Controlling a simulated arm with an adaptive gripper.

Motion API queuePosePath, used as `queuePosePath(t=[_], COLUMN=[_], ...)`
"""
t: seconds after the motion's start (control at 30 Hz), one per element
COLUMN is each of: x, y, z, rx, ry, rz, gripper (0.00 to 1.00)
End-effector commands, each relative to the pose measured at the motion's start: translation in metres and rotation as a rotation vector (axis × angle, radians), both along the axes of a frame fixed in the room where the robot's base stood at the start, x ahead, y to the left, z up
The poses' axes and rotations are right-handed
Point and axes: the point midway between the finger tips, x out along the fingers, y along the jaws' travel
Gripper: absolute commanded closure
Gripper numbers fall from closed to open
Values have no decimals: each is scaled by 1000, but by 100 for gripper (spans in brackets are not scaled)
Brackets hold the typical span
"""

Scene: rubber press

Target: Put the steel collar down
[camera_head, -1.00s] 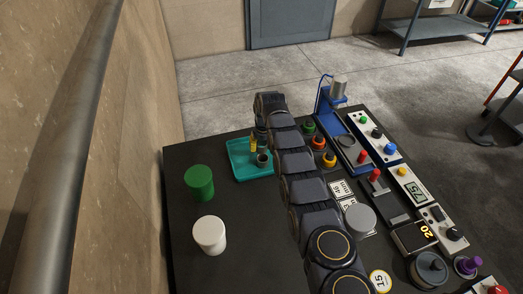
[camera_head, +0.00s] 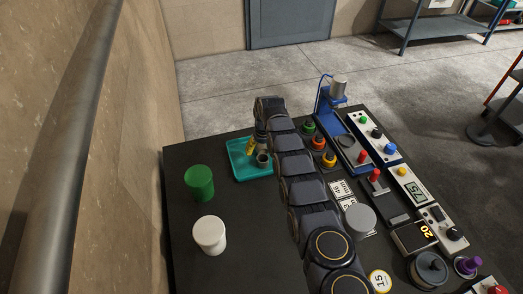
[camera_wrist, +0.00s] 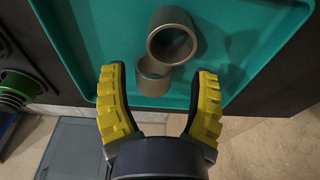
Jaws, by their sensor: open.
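A grey-brown steel collar (camera_wrist: 187,47), a short open ring, lies in the teal tray in the wrist view. A second, similar ring (camera_wrist: 151,86) lies against or partly under it; I cannot tell which is the task's collar. My gripper (camera_wrist: 157,73), with yellow ribbed fingers, is open. Its fingertips are on either side of the lower ring, with visible gaps. In the head view, one grey ring (camera_head: 263,160) shows in the tray beside my gripper (camera_head: 254,147); the other is not clearly visible there.
The teal tray (camera_head: 240,173) sits at the table's far left. A green cylinder (camera_head: 199,183) and a white cylinder (camera_head: 209,235) stand nearer. Button panels, a blue press (camera_head: 327,105) and a grey disc (camera_head: 360,219) stand to the right of my arm. The table's left front is clear.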

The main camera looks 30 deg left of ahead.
Motion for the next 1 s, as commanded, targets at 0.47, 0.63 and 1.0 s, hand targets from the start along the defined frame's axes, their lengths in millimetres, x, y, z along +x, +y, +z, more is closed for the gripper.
queuePosePath(t=[0.47, 0.63, 1.0], x=[-7, -10, -12], y=[-9, -11, -13], z=[75, 97, 107], rx=[0, -1, -3], ry=[-4, -2, 1], rz=[0, 0, 0], gripper=[39, 39, 39])
